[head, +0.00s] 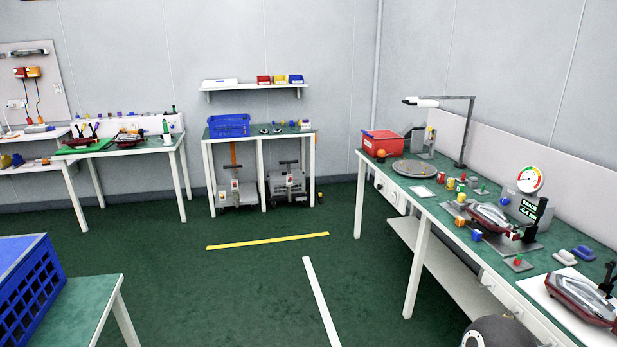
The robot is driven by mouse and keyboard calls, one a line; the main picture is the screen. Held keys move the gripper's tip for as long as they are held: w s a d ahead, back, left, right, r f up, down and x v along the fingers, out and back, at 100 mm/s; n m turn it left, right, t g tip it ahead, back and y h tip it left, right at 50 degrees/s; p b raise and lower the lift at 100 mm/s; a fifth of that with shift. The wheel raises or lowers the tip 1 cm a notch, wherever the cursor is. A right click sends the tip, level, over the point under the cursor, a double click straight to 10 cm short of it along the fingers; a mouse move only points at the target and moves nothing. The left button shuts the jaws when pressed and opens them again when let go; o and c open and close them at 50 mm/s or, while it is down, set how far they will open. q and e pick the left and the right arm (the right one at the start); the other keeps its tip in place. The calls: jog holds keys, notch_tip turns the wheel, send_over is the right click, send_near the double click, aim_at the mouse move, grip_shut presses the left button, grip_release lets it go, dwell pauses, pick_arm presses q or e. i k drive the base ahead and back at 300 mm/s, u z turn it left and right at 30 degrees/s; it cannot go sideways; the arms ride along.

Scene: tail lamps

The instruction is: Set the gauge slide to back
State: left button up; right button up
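A round dial gauge (529,179) with a white face and coloured marks stands at the rear of the right-hand bench (468,245). Below it is a grey box with a small green-lit display (528,208). A black upright post (539,222) stands just in front of the box, beside a red tail lamp (492,217) on a grey plate. The gauge slide is too small to make out, and I cannot tell its position. Neither of my grippers is in view.
The right bench also holds a red bin (382,142), a round grey disc (414,169), a desk lamp (424,102) and another tail lamp (584,297). A blue crate (30,285) stands on a table at lower left. The green floor between is open, with yellow and white strips.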

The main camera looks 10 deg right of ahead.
aim_at(461, 203)
jog(key=z, duration=0.15)
jog(key=i, duration=1.35)
jog(key=z, duration=0.75)
jog(key=i, duration=1.95)
jog(key=z, duration=0.35)
